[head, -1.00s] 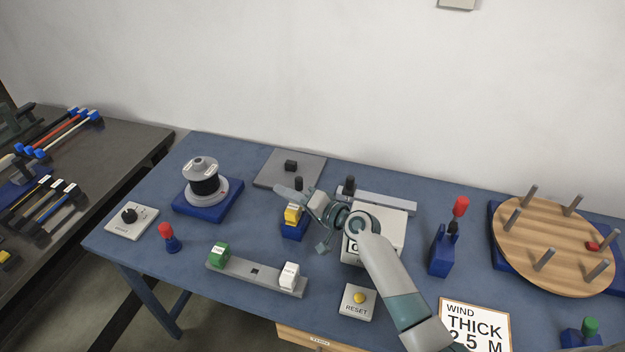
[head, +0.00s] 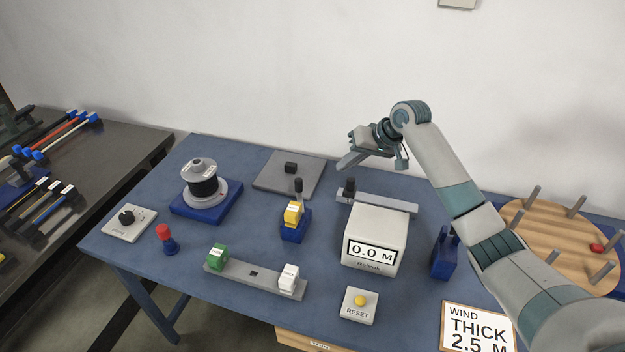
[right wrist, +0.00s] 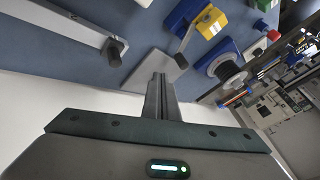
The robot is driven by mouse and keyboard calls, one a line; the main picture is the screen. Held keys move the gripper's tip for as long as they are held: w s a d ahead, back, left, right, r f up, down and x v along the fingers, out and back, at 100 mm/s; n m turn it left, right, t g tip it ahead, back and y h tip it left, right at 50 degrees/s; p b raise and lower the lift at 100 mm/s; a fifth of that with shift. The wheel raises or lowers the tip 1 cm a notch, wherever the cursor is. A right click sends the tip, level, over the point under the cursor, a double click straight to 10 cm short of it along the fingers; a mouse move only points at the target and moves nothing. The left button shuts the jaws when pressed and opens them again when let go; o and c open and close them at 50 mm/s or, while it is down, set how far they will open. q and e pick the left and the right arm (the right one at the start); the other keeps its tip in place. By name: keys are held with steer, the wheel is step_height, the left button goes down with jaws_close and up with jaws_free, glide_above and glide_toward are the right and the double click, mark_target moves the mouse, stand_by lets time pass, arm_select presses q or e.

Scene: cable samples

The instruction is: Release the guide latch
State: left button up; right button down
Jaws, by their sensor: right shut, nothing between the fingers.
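No part bears a readable guide latch label. A yellow block (head: 292,214) with a dark-knobbed lever (head: 298,189) stands on a small blue base (head: 295,232) at the table's middle. A grey bar with a black knob (head: 349,187) lies behind the meter. Both also show in the right wrist view, the yellow block (right wrist: 208,21) at the top and the bar's knob (right wrist: 115,50) at the upper left. My right gripper (head: 344,163) is shut and empty, above the table's back edge, apart from both. Its closed fingers (right wrist: 160,88) point up the wrist view. My left gripper is out of view.
The meter (head: 375,240) reads 0.0 M. A reset button box (head: 359,305) and a green-and-white block rail (head: 254,276) stand in front. A black spool (head: 204,188) is at left. A grey plate (head: 270,176) lies at the back. My right arm covers part of the wooden pegged disc (head: 530,225).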

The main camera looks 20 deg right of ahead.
steer(key=shift+a+f, duration=0.1)
steer(key=p, duration=0.5)
glide_above(300, 195)
steer(key=d, duration=0.4)
step_height(300, 195, down, 8)
steer(key=shift+w, duration=0.25)
